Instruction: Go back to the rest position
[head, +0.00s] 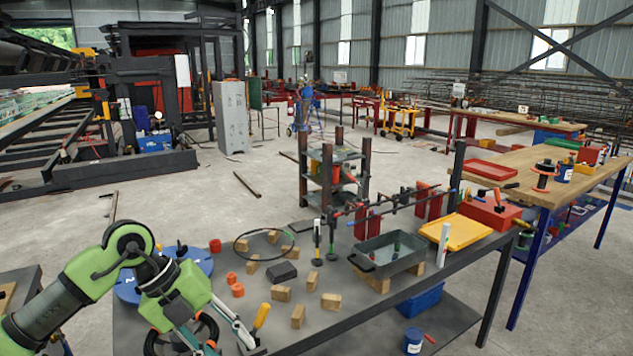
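My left arm comes in from the lower left over the near left end of the dark workbench (345,325). My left gripper (230,344) points down and to the right, low over the bench. Its two grey fingers are spread apart and I see nothing between them, though the lower tips are close to the picture's bottom edge. A yellow-handled tool (261,316) stands just right of the right-hand finger; I cannot tell whether they touch. My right gripper is not in view.
The bench holds a blue round plate (198,258), several wooden blocks (331,301), orange pieces, a thin black ring, a grey tray (386,266) and a yellow tray (470,233). A wooden-topped table (520,165) stands at right. Open concrete floor lies behind the bench.

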